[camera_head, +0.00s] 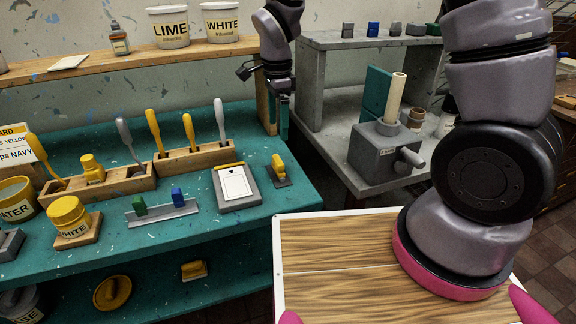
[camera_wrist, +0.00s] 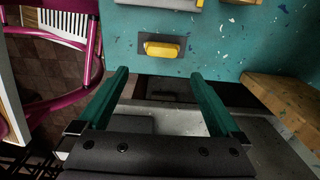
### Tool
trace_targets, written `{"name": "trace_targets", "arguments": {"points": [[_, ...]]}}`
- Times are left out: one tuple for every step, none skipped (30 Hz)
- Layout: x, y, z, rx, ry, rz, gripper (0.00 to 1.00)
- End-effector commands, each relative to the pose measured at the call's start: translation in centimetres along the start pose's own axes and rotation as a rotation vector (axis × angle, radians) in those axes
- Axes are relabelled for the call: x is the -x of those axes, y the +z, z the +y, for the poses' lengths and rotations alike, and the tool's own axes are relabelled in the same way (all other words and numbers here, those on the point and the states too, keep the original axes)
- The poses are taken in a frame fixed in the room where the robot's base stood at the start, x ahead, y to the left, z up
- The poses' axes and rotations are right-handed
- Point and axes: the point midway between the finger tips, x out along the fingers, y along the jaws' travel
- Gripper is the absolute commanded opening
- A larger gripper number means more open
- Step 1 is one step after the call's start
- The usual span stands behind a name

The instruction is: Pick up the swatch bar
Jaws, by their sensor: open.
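A short yellow bar on a flat dark grey plate (camera_head: 279,171) sits near the right end of the teal bench. The frames carry no label, so I cannot be sure it is the swatch bar. In the wrist view the yellow bar (camera_wrist: 162,49) lies lengthwise across the picture, just beyond the fingertips and between their lines. My gripper (camera_head: 282,126) hangs over the bench's far right part, apart from the bar. In the wrist view my gripper (camera_wrist: 160,74) has its two teal fingers wide apart with nothing between them.
Wooden holders (camera_head: 196,158) with handled tools stand behind. A wooden shelf (camera_head: 120,62) carries paint tubs. A grey stand (camera_head: 381,153) is to the right, past a gap.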

Motion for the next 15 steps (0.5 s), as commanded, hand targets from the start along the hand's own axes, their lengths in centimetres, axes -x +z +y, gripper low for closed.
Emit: {"name": "trace_targets", "arguments": {"points": [[-0.6, 0.2, 0.0, -0.004, 0.005, 0.003, 1.0], [-1.0, 0.2, 0.0, -0.007, 0.006, 0.004, 1.0], [-1.6, 0.2, 0.1, -0.008, 0.008, 0.005, 1.0], [-2.1, 0.2, 0.1, -0.008, 0.008, 0.005, 1.0], [-2.6, 0.2, 0.1, -0.008, 0.008, 0.005, 1.0], [-3.3, 0.1, 0.1, -0.007, 0.008, 0.004, 1.0], [-3.8, 0.1, 0.1, -0.008, 0.008, 0.004, 1.0], [-4.2, 0.2, 0.0, -0.008, 0.006, 0.004, 1.0], [-4.7, 0.1, 0.0, -0.008, 0.007, 0.004, 1.0], [-5.0, 0.1, 0.0, -0.008, 0.006, 0.004, 1.0], [-5.3, 0.2, 0.0, -0.007, 0.005, 0.003, 1.0], [-5.6, 0.2, 0.0, -0.008, 0.005, 0.003, 1.0], [-5.7, 0.2, 0.0, -0.008, 0.005, 0.003, 1.0], [-5.9, 0.2, 0.0, -0.008, 0.005, 0.003, 1.0], [-6.2, 0.2, 0.0, -0.008, 0.005, 0.003, 1.0]]}}
